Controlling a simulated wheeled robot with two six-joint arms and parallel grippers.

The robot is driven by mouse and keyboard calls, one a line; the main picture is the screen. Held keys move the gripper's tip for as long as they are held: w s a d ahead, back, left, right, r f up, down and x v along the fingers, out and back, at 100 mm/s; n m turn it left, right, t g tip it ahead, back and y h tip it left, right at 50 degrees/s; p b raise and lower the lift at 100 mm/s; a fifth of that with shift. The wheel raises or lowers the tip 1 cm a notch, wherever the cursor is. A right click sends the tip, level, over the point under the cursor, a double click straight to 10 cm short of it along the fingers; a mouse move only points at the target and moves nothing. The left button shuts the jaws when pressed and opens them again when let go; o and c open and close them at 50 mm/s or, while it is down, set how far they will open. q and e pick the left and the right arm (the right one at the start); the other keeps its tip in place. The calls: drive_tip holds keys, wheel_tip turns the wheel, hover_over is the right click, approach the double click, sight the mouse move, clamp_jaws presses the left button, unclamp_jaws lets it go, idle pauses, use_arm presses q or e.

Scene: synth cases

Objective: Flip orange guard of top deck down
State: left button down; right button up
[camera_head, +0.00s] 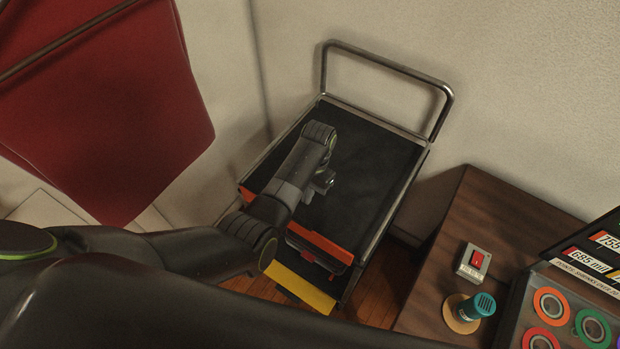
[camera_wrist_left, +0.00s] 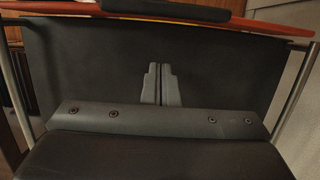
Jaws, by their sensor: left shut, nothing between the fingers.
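A cart with a black top deck (camera_head: 365,165) stands against the wall. Its orange guard (camera_head: 325,246) runs along the deck's near edge; my left arm hides its middle. In the left wrist view the orange guard (camera_wrist_left: 265,27) crosses the top of the picture, with a dark grip piece on it. I cannot tell clearly whether the guard is up or down. My left gripper (camera_head: 322,184) is over the deck, behind the guard and apart from it. In the left wrist view its fingers (camera_wrist_left: 160,84) are together and empty, with the black deck behind them. My right gripper is not in view.
A yellow strip (camera_head: 300,288) shows lower at the cart's front. A metal handle (camera_head: 390,67) rises at the cart's back. A wooden table (camera_head: 480,215) at the right carries a red switch (camera_head: 473,262) and a teal-topped object (camera_head: 478,306). A red cloth (camera_head: 110,110) hangs left.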

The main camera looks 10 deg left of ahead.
sight(293, 223)
use_arm(q)
drive_tip(key=s+p, duration=0.1)
drive_tip(key=s+a+p, duration=0.1)
drive_tip(key=s, duration=0.1)
drive_tip(key=shift+s+a+p, duration=0.15)
drive_tip(key=shift+s+p, duration=0.2)
drive_tip(key=shift+s, duration=0.1)
drive_tip(key=shift+f, duration=0.1)
drive_tip(key=shift+w, duration=0.1)
